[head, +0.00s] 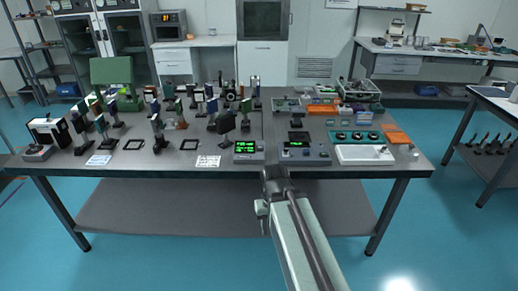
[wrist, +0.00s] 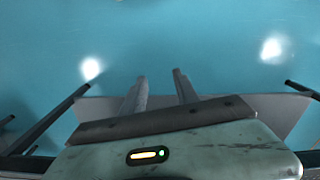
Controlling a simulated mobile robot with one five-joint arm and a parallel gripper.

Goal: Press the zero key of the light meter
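Two boxes with green displays stand at the front edge of the table in the head view. One is a grey box (head: 248,152) with a large green screen; the other is a wider blue-grey box (head: 305,153) with a small green readout and controls. I cannot tell which is the light meter, and the keys are too small to read. My gripper (head: 272,176) is just in front of the table's edge, below and between the two boxes. In the wrist view my gripper (wrist: 160,75) has its two fingers apart with nothing between them.
The table (head: 225,185) holds many optical mounts at the left and a white tray (head: 365,154) at the right. A teal box with knobs (head: 355,137) stands behind the tray. The wrist view shows mostly bare blue floor (wrist: 200,40).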

